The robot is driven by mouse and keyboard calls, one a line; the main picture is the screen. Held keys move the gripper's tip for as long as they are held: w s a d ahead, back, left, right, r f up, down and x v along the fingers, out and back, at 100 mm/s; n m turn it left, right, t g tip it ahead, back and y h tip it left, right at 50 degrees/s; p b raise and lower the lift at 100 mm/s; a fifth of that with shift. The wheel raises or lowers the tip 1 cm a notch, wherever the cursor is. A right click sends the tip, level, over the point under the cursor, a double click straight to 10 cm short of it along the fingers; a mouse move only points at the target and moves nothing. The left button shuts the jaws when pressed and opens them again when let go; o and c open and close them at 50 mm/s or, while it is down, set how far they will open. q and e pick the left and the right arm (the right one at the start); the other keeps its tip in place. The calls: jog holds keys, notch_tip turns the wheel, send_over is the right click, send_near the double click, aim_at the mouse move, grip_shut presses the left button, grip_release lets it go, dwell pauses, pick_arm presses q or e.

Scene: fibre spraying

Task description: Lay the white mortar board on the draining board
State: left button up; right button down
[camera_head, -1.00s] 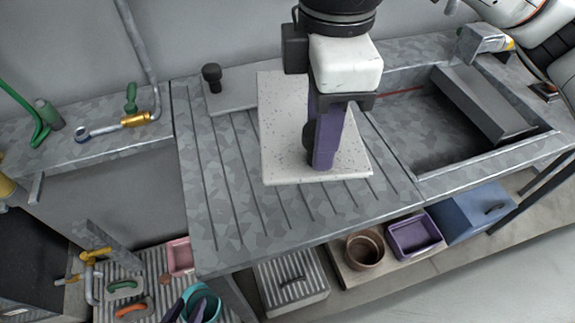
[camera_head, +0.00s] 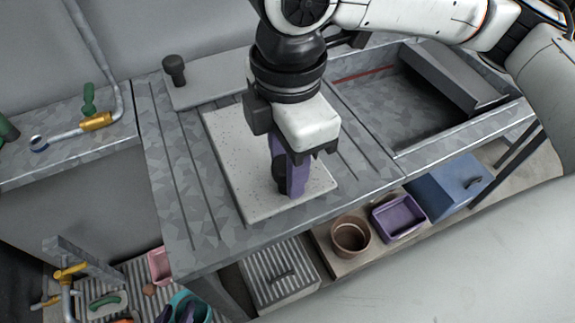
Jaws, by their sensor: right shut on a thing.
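The white mortar board (camera_head: 235,150) is a speckled rectangular slab over the grooved grey draining board (camera_head: 180,195), to the left of the sink. It looks flat on or very close to the surface; I cannot tell if they touch all round. My left gripper is not in view.
A grey slab with a black knob (camera_head: 174,68) lies behind the board. The sink (camera_head: 415,110) is to the right. Below are a brown pot (camera_head: 350,236), a purple tub (camera_head: 398,217), a blue box (camera_head: 447,187) and a ribbed box (camera_head: 279,275). A pipe with a brass fitting (camera_head: 96,121) is at left.

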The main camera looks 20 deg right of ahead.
jog(key=c, duration=1.3)
grip_release()
jog(key=shift+o, duration=0.2)
notch_tip(320, 180, up, 12)
jog(key=p, duration=0.2)
